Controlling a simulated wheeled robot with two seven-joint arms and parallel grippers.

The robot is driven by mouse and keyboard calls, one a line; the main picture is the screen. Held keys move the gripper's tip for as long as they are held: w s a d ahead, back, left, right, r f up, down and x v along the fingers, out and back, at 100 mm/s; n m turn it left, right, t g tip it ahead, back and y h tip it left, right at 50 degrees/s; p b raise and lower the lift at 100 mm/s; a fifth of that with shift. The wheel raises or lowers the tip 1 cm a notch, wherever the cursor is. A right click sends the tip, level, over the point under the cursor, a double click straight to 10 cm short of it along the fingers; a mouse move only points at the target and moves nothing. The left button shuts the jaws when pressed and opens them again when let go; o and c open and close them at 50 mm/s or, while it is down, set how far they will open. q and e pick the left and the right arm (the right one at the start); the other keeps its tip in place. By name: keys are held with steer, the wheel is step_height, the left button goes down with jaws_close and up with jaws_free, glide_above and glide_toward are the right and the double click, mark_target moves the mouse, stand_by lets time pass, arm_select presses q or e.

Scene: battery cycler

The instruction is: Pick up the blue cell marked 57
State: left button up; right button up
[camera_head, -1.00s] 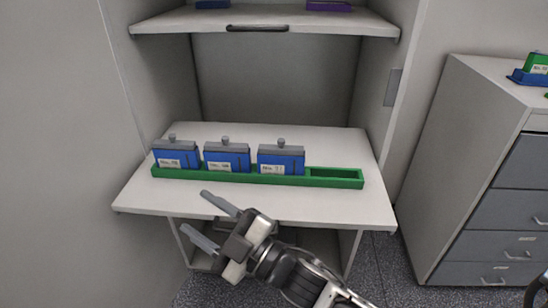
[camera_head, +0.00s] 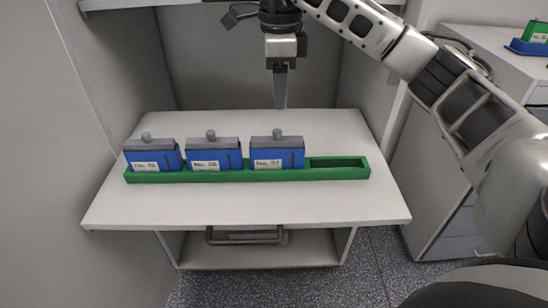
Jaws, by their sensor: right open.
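Three blue cells with grey tops and white labels stand upright in a row in a green tray (camera_head: 318,175) on the shelf. The right cell's label seems to read 57; this blue cell (camera_head: 288,153) is next to the tray's empty slot. My right gripper (camera_head: 280,104) points down above and slightly behind this cell's top knob, apart from it. Its fingers overlap edge-on; it is open and nothing shows between them. My left gripper is out of view.
The middle blue cell (camera_head: 228,155) and left blue cell (camera_head: 166,157) stand beside it with narrow gaps. The white shelf (camera_head: 250,208) is clear in front. Cabinet walls and an upper shelf enclose the space. A grey drawer cabinet stands at the right.

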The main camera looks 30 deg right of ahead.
mark_target(279, 129)
step_height(279, 129, down, 9)
steer(key=shift+s+a+f, duration=0.1)
steer(key=shift+f, duration=0.05)
steer(key=shift+s+a+f, duration=0.1)
steer(key=shift+a+f, duration=0.05)
steer(key=shift+f, duration=1.25)
steer(key=shift+s+a+f, duration=0.1)
steer(key=shift+f, duration=1.25)
steer(key=shift+w+r, duration=0.1)
steer(key=shift+w, duration=0.05)
jaws_close()
